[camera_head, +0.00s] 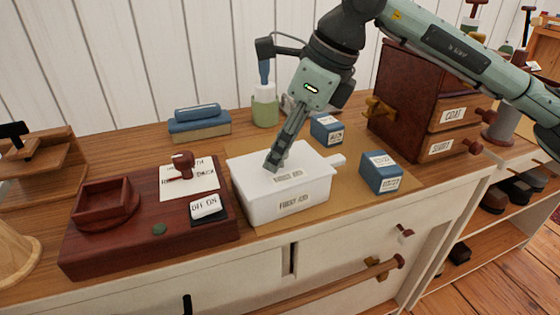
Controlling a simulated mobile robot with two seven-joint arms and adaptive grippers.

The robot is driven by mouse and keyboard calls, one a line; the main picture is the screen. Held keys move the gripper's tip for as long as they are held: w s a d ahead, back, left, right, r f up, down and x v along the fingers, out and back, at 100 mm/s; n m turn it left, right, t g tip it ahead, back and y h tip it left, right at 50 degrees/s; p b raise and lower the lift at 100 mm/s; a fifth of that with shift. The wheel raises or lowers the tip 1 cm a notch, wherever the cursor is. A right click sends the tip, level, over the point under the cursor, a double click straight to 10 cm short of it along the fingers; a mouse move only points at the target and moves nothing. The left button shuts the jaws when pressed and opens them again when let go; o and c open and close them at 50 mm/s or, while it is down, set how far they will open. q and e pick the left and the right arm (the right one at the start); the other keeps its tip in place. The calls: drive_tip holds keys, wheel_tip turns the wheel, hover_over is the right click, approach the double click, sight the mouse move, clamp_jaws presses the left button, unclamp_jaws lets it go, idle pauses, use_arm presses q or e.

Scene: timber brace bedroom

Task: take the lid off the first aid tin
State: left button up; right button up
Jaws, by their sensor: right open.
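The white first aid tin (285,207) stands on a tan mat on the cabinet top, with its lid (314,167) on. A small white tab sticks out at the lid's right end. My right gripper (274,165) reaches down from above, its fingertips at the top of the lid near the middle. It is open, though its fingers look close together from this angle. I cannot tell whether the fingertips touch the lid. My left gripper is not in view.
A red-brown desk tray (140,247) with a stamp lies left of the tin. Blue boxes (381,172) stand to its right, beside a brown drawer unit (415,115). Blue cases (200,127) and a green pot (265,110) stand behind. The mat (350,195) is partly bare.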

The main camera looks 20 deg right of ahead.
drive_tip(key=shift+w+a+f, duration=0.2)
drive_tip(key=shift+a+f, duration=0.05)
drive_tip(key=shift+f, duration=0.3)
clamp_jaws()
drive_tip(key=shift+r, duration=0.1)
